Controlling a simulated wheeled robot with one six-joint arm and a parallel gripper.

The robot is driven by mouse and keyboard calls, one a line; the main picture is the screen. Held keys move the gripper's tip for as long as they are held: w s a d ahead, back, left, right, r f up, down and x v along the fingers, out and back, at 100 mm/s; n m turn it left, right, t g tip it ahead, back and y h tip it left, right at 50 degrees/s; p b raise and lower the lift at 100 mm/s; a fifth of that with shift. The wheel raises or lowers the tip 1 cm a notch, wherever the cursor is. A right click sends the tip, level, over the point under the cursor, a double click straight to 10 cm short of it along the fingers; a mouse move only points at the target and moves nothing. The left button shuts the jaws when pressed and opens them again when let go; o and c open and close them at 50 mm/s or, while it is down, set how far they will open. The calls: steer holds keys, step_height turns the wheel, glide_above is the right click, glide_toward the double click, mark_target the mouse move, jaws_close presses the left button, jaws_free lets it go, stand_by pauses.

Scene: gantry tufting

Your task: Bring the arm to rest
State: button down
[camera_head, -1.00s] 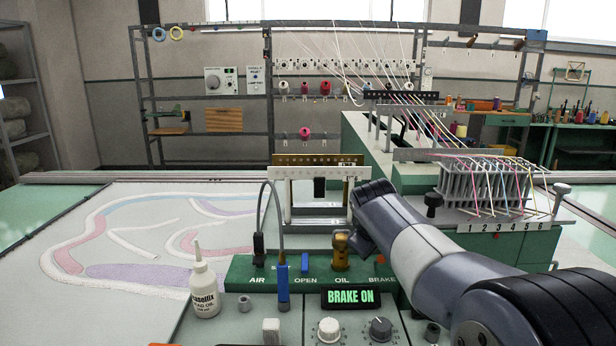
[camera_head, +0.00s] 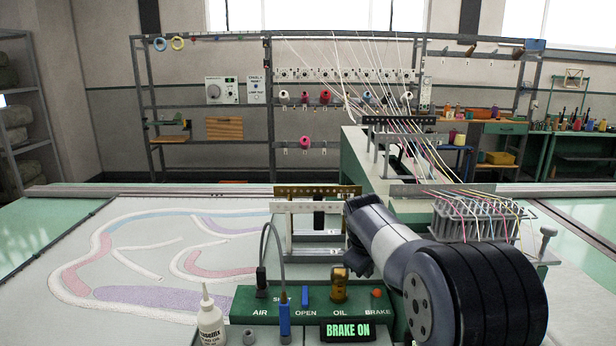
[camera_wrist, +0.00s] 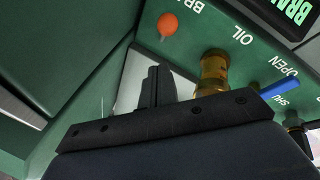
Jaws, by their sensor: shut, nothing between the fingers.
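My arm reaches in from the lower right of the head view, with its large dark joint near the front and its grey link running up and left. My gripper shows in the wrist view (camera_wrist: 156,88) as two dark fingers close together, shut with nothing between them. They are seen against a pale surface beside the green control panel (camera_wrist: 130,25). In the head view the arm's dark end is just right of the brass oil fitting (camera_head: 339,284), and the fingers cannot be made out there. The panel's display (camera_head: 347,331) reads BRAKE ON.
A white oil bottle (camera_head: 211,322) stands left of the panel. A blue valve lever (camera_head: 285,318) and an orange brake knob (camera_head: 377,293) are on the panel. The tufted cloth (camera_head: 75,240) spreads at the left. A threaded comb-like rack (camera_head: 480,220) stands behind my arm.

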steer(key=shift+w+a+b, duration=0.25)
steer(key=shift+b, duration=0.05)
steer(key=shift+w+a+r, duration=0.35)
steer(key=shift+a, duration=0.1)
steer(key=shift+r, duration=0.1)
